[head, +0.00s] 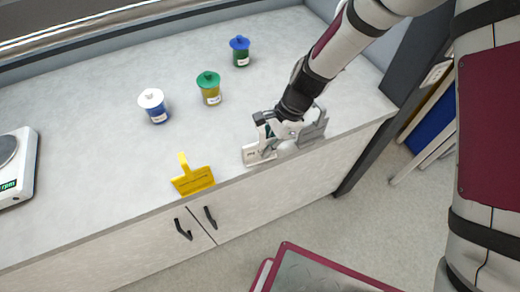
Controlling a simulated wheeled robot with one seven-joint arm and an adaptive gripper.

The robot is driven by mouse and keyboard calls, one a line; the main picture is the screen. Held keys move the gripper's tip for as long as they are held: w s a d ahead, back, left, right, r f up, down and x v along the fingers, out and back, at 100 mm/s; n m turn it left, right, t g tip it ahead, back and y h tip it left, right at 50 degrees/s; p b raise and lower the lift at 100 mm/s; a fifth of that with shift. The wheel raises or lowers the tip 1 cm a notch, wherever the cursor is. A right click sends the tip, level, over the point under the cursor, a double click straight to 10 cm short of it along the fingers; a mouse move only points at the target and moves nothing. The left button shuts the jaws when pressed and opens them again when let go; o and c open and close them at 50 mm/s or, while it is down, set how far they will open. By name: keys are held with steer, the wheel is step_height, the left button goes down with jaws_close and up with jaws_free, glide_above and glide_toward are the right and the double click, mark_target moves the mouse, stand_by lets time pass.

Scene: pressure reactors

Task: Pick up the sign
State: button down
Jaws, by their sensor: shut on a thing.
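A white sign (254,156) with small dark print is at the front edge of the counter, at my gripper (272,141). My gripper is shut on it, and the fingers hide its upper part. I cannot tell whether the sign touches the counter. A yellow sign (194,181) with an upright handle and dark print stands to the left, near the same front edge, apart from my gripper.
On the grey counter (100,193) stand a white-lidded blue jar (154,105), a green-lidded yellow jar (209,88) and a blue-lidded green jar (240,51). A scale (22,172) is at the far left. Cabinet doors with black handles are below. The counter's middle is clear.

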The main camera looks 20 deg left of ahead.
mark_target(267, 143)
steer(key=shift+r, duration=0.1)
steer(key=shift+r, duration=0.45)
steer(key=r, duration=0.2)
steer(key=shift+s+d+r, duration=0.2)
steer(key=shift+s+r, duration=0.1)
steer(key=shift+r, duration=0.05)
steer(key=s+d, duration=0.3)
steer(key=s, duration=0.4)
steer(key=s+d+r+b, duration=0.1)
steer(key=s+d, duration=0.2)
steer(key=s, duration=0.3)
steer(key=shift+s+d+r, duration=0.15)
steer(key=shift+s+d, duration=0.2)
steer(key=shift+d, duration=0.05)
